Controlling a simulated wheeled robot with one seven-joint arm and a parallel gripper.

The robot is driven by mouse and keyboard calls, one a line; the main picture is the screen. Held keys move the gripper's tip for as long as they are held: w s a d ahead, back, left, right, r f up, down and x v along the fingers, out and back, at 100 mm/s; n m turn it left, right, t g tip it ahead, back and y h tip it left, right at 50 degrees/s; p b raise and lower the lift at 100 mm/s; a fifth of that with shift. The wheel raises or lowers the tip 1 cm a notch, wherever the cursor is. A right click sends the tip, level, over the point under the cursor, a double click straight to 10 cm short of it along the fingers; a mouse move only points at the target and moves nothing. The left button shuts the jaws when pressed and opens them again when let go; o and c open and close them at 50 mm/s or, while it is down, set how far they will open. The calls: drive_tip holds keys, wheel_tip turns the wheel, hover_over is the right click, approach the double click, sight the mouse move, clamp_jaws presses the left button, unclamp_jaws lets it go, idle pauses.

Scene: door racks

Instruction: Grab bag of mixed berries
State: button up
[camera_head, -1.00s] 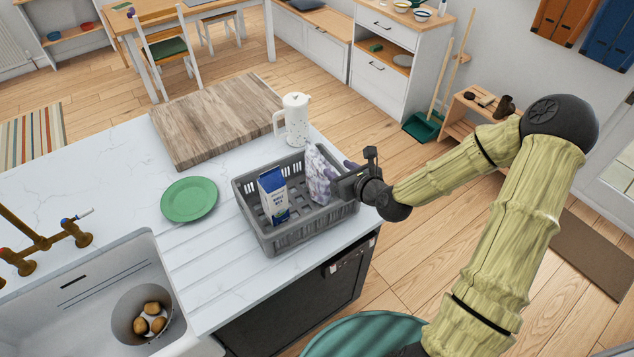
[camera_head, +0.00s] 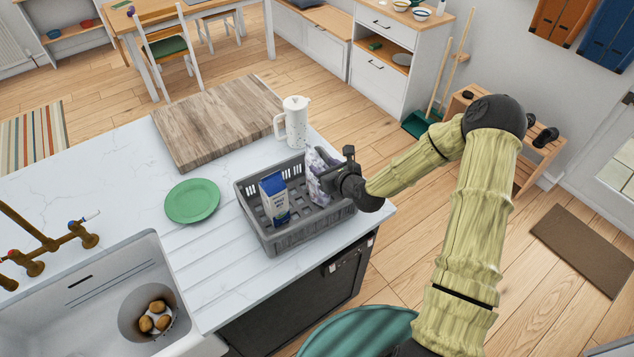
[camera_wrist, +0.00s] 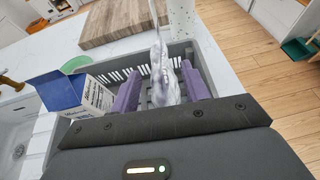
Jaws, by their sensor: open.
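The bag of mixed berries (camera_head: 316,172) is a pale, purple-patterned bag standing upright in the right part of a grey basket (camera_head: 285,240). In the wrist view the bag (camera_wrist: 177,50) shows nearly edge-on, between the two purple fingers of my gripper (camera_wrist: 160,88). The fingers are apart, one on each side of the bag. A gap shows on the left; I cannot tell whether the right finger touches it. In the head view my gripper (camera_head: 328,180) is at the bag's right side, and its fingers are mostly hidden.
A blue and white carton (camera_head: 273,199) stands in the basket left of the bag, close to the left finger in the wrist view (camera_wrist: 75,92). A white jug (camera_head: 295,122) stands behind the basket. A green plate (camera_head: 192,201) and wooden board (camera_head: 215,125) lie on the counter.

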drive_tip(key=shift+x, duration=1.1)
drive_tip(key=shift+s+r, duration=0.1)
drive_tip(key=shift+c, duration=0.3)
clamp_jaws()
idle(0.5)
